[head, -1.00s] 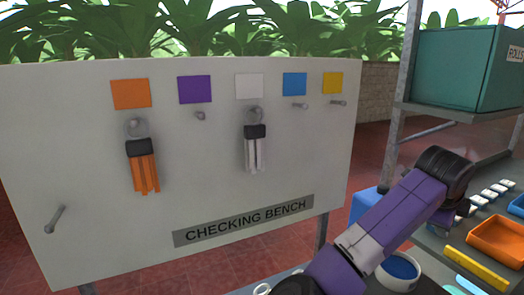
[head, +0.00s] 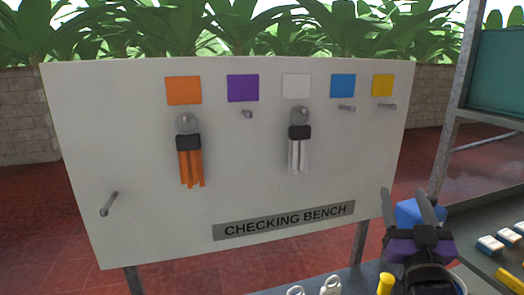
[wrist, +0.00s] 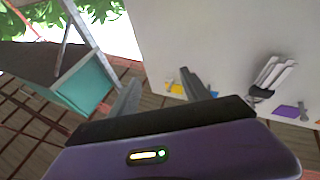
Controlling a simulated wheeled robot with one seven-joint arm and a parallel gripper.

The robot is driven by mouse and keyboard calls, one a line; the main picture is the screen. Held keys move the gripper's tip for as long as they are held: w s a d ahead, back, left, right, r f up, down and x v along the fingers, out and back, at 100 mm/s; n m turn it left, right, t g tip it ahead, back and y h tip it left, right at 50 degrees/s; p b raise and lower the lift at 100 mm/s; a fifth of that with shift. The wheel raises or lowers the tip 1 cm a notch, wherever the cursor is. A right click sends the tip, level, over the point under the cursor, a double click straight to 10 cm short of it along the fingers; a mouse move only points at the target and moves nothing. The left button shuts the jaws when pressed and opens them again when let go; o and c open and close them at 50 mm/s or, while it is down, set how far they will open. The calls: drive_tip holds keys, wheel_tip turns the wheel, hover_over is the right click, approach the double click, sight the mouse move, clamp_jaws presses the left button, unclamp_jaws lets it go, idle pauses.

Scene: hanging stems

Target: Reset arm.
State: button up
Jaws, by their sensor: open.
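My gripper (head: 404,196) is at the lower right of the head view, in front of the board's right edge. Its two fingers point up, spread apart, with nothing between them. In the wrist view my gripper (wrist: 158,82) is also open and empty. The white checking bench board (head: 130,165) stands ahead. An orange bundle (head: 189,167) hangs from a peg under the orange square (head: 184,90). A white bundle (head: 298,154) hangs under the white square (head: 296,86), and it also shows in the wrist view (wrist: 275,75).
Pegs under the purple (head: 243,88), blue (head: 343,85) and yellow (head: 382,85) squares are bare, as is a lower left peg (head: 108,204). A blue object (head: 420,211) is behind my gripper. A shelf with a teal box (head: 497,75) stands at right. A yellow item (head: 385,284) is at the bottom.

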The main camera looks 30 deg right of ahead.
drive_tip(key=s+a+f+n+t+y, duration=0.1)
drive_tip(key=s+a+f+n+y, duration=0.1)
drive_tip(key=a+f+n+y, duration=0.3)
drive_tip(key=s+a+f+t+y, duration=0.1)
drive_tip(key=s+a+f+y, duration=0.15)
drive_tip(key=a, duration=0.55)
drive_tip(key=s+a+f+n+t+y, duration=0.1)
drive_tip(key=s+a+f+n+y, duration=0.15)
drive_tip(key=a+f, duration=0.3)
drive_tip(key=s+a+f+g+y, duration=0.2)
drive_tip(key=s+a+f, duration=0.3)
drive_tip(key=s, duration=0.4)
drive_tip(key=s+a+f+g+y, duration=0.2)
drive_tip(key=s+a+f+g, duration=0.1)
drive_tip(key=s+a+f, duration=0.2)
drive_tip(key=s+a, duration=0.2)
drive_tip(key=s, duration=0.2)
drive_tip(key=shift+f+g, duration=0.3)
drive_tip(key=shift+s+m, duration=0.1)
drive_tip(key=shift+m, duration=0.15)
